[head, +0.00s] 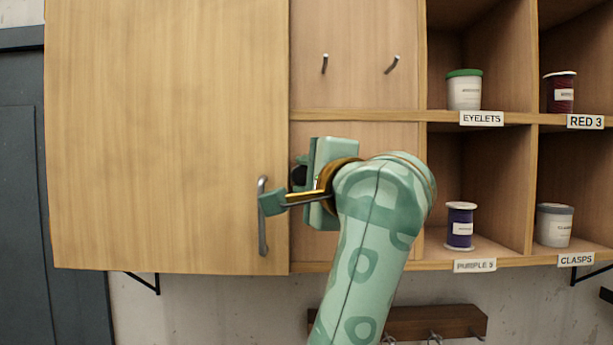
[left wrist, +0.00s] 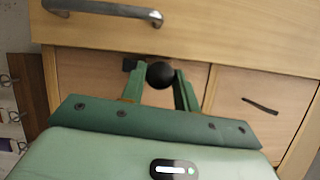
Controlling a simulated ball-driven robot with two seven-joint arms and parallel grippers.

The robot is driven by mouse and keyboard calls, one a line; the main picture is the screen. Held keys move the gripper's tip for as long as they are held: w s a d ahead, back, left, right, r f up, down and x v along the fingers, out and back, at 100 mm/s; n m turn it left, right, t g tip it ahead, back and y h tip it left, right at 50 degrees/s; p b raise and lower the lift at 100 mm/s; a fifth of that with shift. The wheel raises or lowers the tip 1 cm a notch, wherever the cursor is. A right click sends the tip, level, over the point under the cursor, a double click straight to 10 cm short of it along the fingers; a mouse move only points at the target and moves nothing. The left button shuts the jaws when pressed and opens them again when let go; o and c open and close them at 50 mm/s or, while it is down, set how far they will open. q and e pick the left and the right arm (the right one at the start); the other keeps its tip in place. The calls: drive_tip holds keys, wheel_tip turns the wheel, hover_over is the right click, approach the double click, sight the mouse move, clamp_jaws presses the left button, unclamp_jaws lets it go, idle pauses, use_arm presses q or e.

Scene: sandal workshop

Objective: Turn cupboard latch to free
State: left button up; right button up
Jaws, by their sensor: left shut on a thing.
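The cupboard latch shows as a dark round knob (head: 298,176) just right of the cupboard door's lower right edge; it also shows in the left wrist view (left wrist: 160,75), with a small dark piece beside it. My left gripper (head: 302,173) is at the latch, shut on the knob with one finger on each side, as the left wrist view (left wrist: 160,90) shows. The wooden cupboard door (head: 165,130) looks closed and carries a grey bar handle (head: 262,215). My gripper hides part of the latch, and I cannot tell its angle. My right gripper is not in view.
Open shelves on the right hold an eyelets tub (head: 464,92), a red spool (head: 560,95), a purple spool (head: 460,228) and a clasps tub (head: 554,226). Two metal hooks (head: 392,65) stick out above the latch. A hook rail (head: 430,322) is on the wall below.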

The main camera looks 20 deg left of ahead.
use_arm(q)
drive_tip(key=shift+n, duration=0.6)
drive_tip(key=o, duration=1)
drive_tip(key=shift+g, duration=0.3)
drive_tip(key=shift+c, duration=0.2)
drive_tip(key=p+v, duration=1)
drive_tip(key=v, duration=0.6)
drive_tip(key=shift+s+p, duration=0.3)
drive_tip(key=shift+p, duration=0.1)
